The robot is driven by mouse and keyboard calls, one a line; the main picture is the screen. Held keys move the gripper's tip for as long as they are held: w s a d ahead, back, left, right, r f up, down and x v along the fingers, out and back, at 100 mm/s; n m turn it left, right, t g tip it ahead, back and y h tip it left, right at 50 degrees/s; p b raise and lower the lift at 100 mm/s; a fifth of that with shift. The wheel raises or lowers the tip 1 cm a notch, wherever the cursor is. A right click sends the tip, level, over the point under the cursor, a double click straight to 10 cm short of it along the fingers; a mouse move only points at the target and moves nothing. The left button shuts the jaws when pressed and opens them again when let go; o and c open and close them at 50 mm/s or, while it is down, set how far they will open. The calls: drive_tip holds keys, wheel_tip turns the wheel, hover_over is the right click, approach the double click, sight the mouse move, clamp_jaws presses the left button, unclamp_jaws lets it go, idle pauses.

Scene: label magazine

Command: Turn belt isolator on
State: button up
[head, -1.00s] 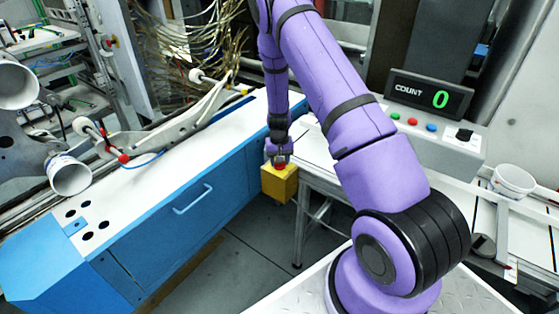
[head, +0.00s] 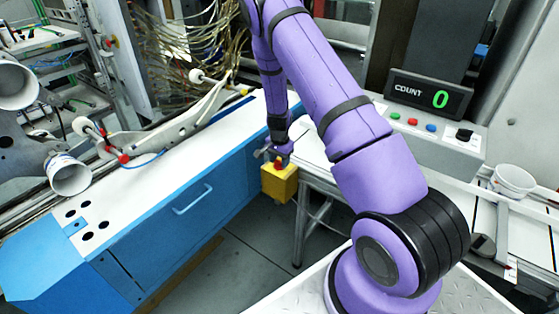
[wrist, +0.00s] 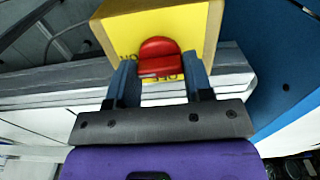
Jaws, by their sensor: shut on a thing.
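The belt isolator is a yellow box (head: 280,184) at the right end of the blue cabinet, with a red knob (head: 279,163) on its top face. In the wrist view the yellow face (wrist: 190,35) fills the top middle. The red knob (wrist: 160,50) lies between my gripper's two fingers (wrist: 160,78), which are shut on it. In the head view my gripper (head: 276,158) is tilted over the box. I cannot tell the knob's exact setting.
The blue cabinet (head: 190,200) with a white top stands left of the box. A metal-legged table (head: 318,180) is close on its right. A control panel (head: 430,130) with coloured buttons and a counter reading 0 (head: 430,95) stands at the right.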

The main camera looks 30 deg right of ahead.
sight(279, 161)
drive_tip(key=shift+m, duration=0.3)
drive_tip(key=o, duration=0.9)
drive_tip(key=shift+r, duration=0.15)
wheel_tip(279, 161, up, 11)
drive_tip(key=shift+f, duration=0.2)
idle(0.4)
